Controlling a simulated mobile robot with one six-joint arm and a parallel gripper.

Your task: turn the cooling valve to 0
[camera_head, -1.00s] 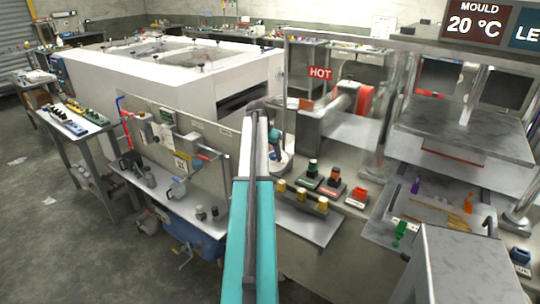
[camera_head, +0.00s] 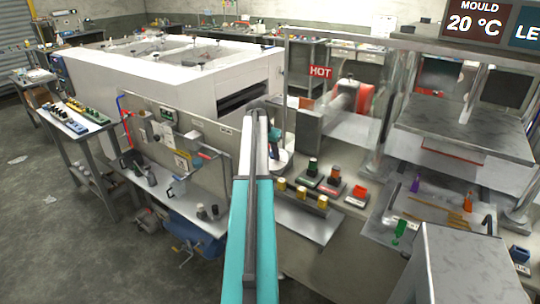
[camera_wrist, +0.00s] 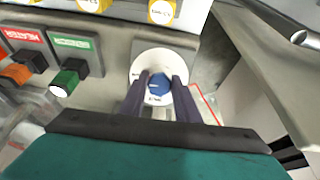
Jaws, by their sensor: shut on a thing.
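In the wrist view a blue valve knob (camera_wrist: 160,84) sits on a round white dial plate (camera_wrist: 158,60) with small printed marks. The marks and the knob's setting are too small to read. My gripper (camera_wrist: 161,79) has its two dark fingers on either side of the knob, shut on it. In the head view my teal and grey arm stands in front. The gripper is mostly hidden behind it, and I cannot make out the knob there.
Yellow-capped parts (camera_wrist: 163,10) stand along the panel's edge. A grey press (camera_head: 460,135) stands at the right, and a "HOT" sign (camera_head: 320,71) hangs above the bench.

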